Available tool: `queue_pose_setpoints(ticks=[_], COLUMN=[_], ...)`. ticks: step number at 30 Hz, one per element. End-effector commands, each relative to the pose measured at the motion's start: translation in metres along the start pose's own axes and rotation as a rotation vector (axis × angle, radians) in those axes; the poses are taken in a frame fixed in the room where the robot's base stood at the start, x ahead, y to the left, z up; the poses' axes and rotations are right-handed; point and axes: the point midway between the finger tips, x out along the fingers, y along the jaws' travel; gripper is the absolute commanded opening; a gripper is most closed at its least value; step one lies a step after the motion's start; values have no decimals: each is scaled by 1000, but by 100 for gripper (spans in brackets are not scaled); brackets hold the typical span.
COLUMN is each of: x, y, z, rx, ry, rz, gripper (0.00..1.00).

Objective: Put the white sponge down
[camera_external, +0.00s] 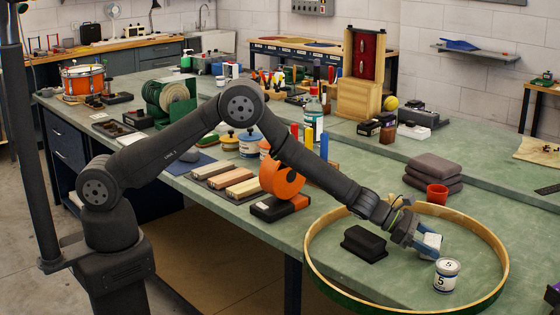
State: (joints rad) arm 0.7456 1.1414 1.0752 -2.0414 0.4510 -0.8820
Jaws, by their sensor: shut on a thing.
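The white sponge (431,245) is a small pale block between the fingers of my gripper (428,246), at the lower right in the external view. My gripper is shut on it and tilts down to the right. It is inside the outline of a large wooden hoop (310,262) lying on the green bench. I cannot tell whether the sponge touches the bench top or hangs just above it. The fingers hide part of the sponge.
A white can marked 5 (446,276) stands just in front of the sponge. A black block (364,243) lies left of my gripper inside the hoop. A red cup (437,194) and folded dark cloths (433,174) are behind. Bare bench shows inside the hoop, front left.

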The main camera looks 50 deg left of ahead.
Motion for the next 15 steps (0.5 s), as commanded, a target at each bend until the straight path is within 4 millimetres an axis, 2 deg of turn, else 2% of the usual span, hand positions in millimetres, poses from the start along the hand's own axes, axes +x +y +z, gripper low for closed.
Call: queue_pose_setpoints(ticks=[12, 13, 15], x=[3, 3, 3], y=[0, 0, 0], z=[-6, -6, -6], rx=[1, 1, 1], ry=[0, 0, 0], rz=[0, 0, 0], gripper=[40, 67, 80])
